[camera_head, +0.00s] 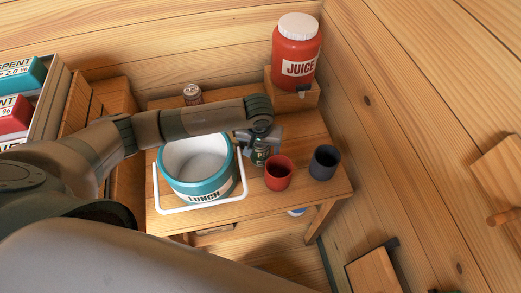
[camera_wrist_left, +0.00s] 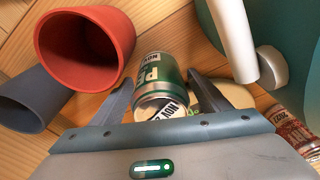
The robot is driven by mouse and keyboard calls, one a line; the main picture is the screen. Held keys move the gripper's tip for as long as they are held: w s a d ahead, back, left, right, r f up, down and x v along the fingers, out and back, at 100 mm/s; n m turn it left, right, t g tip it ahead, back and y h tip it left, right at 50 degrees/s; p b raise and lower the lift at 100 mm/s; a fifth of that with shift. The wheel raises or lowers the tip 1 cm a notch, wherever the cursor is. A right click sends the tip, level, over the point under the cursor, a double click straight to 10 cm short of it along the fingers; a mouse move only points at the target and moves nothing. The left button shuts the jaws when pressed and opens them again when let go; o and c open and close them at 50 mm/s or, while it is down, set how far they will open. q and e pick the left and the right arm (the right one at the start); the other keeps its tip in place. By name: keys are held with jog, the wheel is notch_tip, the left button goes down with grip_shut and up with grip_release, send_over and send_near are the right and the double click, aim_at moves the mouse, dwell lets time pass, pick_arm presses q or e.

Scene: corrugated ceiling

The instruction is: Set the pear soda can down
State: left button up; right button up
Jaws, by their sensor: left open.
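The pear soda can (camera_head: 260,157) is green and stands on the wooden table, between the lunch pail and the red cup. It also shows in the left wrist view (camera_wrist_left: 154,78), with "PE" lettering and a white label. My left gripper (camera_head: 264,140) is at the can. In the left wrist view my left gripper (camera_wrist_left: 163,95) is open, with one finger on each side of the can. Whether either finger touches it, I cannot tell. My right gripper is not in view.
A teal and white lunch pail (camera_head: 200,190) with a white handle stands left of the can. A red cup (camera_head: 279,172) and a dark grey cup (camera_head: 324,162) stand to its right. Behind are a small can (camera_head: 192,94) and a red juice jar (camera_head: 296,50) on a wooden block.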

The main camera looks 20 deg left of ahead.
pick_arm(q)
jog(key=r, duration=0.3)
jog(key=s+r+b, duration=0.1)
jog(key=r, duration=0.7)
jog(key=shift+s+d+r, duration=0.2)
jog(key=shift+s+r, duration=0.05)
jog(key=shift+s, duration=0.05)
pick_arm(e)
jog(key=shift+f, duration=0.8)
pick_arm(q)
jog(key=shift+o, duration=0.3)
jog(key=shift+b, duration=0.3)
